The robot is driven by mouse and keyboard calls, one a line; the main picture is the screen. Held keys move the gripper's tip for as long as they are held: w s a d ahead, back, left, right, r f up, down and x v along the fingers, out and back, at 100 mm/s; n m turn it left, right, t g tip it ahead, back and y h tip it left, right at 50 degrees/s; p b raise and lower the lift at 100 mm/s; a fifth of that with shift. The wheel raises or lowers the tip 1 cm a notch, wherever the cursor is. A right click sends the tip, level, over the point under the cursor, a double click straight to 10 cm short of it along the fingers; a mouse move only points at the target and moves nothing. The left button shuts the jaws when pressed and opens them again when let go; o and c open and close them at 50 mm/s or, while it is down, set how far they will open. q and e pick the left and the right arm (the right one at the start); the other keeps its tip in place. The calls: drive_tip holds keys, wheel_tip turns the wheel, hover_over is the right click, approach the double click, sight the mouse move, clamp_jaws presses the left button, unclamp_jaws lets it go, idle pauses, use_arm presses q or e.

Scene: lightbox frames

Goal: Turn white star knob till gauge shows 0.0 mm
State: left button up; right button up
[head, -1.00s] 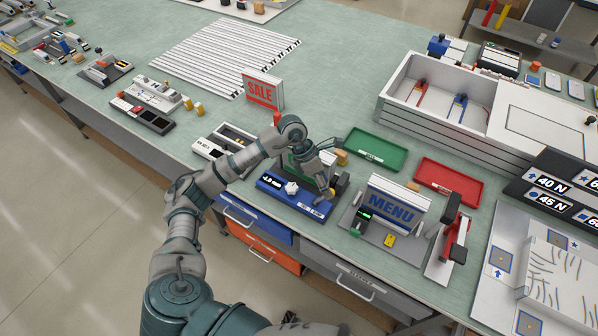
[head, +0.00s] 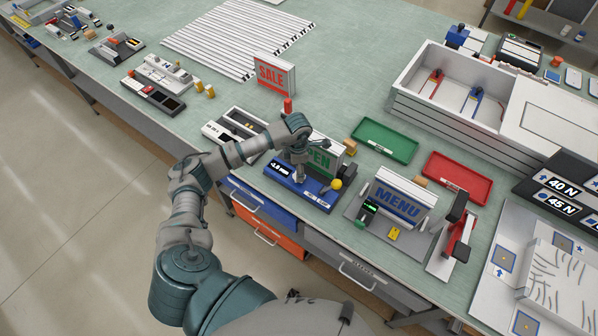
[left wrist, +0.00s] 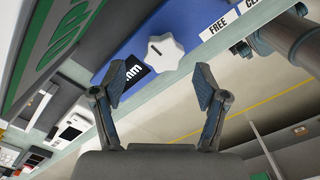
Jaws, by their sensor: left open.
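The white star knob (left wrist: 166,52) sits on the blue fixture (left wrist: 195,22) in the left wrist view. My gripper hides the knob in the head view. The dark gauge (head: 281,168) on the left part of the blue fixture (head: 322,204) seems to read about 4.8 mm, in small digits. In the left wrist view only "mm" of the gauge (left wrist: 134,76) shows. My left gripper (left wrist: 160,82) is open and empty, its fingers apart with the knob ahead between them. In the head view my left gripper (head: 300,176) points down over the fixture. My right gripper is out of view.
A yellow ball knob (head: 336,184) stands on the fixture's right part, near a FREE label (left wrist: 218,27). The green OPEN sign (head: 322,157) stands close behind the gripper. A MENU sign stand (head: 400,203) is to the right. Green (head: 385,141) and red trays (head: 458,177) lie behind.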

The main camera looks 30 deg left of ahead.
use_arm(q)
drive_tip(key=f, duration=0.2)
drive_tip(key=shift+a+f, duration=0.25)
drive_tip(key=shift+f, duration=0.1)
drive_tip(key=shift+d+f, duration=0.1)
drive_tip(key=shift+f, duration=0.2)
drive_tip(key=shift+d+f, duration=0.1)
drive_tip(key=shift+d, duration=0.6)
drive_tip(key=c, duration=0.8)
drive_tip(key=shift+a, duration=0.2)
drive_tip(key=c, duration=0.4)
drive_tip(key=shift+o, duration=0.2)
drive_tip(key=shift+a, duration=0.2)
drive_tip(key=shift+s+d, duration=0.1)
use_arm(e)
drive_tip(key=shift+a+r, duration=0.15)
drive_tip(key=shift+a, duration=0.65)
